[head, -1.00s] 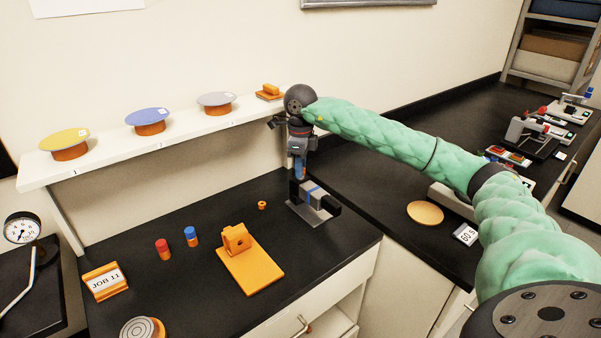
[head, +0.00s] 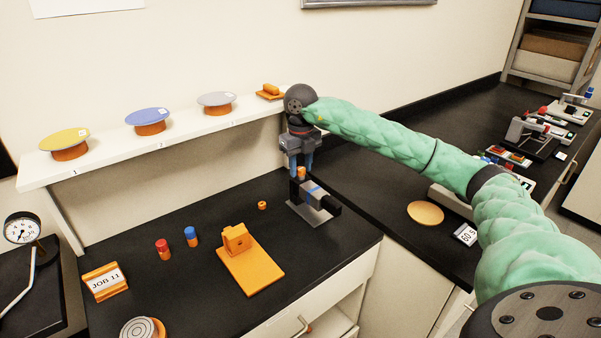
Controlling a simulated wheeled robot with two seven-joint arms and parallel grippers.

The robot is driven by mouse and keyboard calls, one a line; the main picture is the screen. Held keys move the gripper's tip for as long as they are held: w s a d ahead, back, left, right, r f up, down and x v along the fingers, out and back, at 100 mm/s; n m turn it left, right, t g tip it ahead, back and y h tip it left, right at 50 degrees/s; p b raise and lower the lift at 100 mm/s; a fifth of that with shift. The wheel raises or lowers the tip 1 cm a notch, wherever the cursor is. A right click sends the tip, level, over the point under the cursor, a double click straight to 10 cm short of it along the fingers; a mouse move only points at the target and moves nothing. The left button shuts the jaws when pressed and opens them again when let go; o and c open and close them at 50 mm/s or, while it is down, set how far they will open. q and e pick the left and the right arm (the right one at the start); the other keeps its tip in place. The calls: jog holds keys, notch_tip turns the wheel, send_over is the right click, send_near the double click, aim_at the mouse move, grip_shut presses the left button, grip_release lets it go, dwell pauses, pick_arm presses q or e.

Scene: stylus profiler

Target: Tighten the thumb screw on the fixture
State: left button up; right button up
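The fixture (head: 311,213) is a grey metal plate with a dark block and a blue stripe, standing at the back right of the black bench. An orange thumb screw (head: 301,173) shows at the top of the fixture. My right gripper (head: 301,170) points down over it. Its two bluish fingers stand apart, one on each side of the screw, and seem not to press on it. The screw's lower part is hard to make out. My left gripper is not in view.
An orange bracket on a plate (head: 252,272), a small orange ring (head: 262,205), red (head: 163,249) and blue-topped (head: 191,237) pegs and a JOB 11 sign (head: 105,281) stand on the bench. A white shelf (head: 180,140) with discs runs behind.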

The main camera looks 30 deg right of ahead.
jog(key=n, duration=1.8)
jog(key=shift+n, duration=0.3)
jog(key=n, duration=1.8)
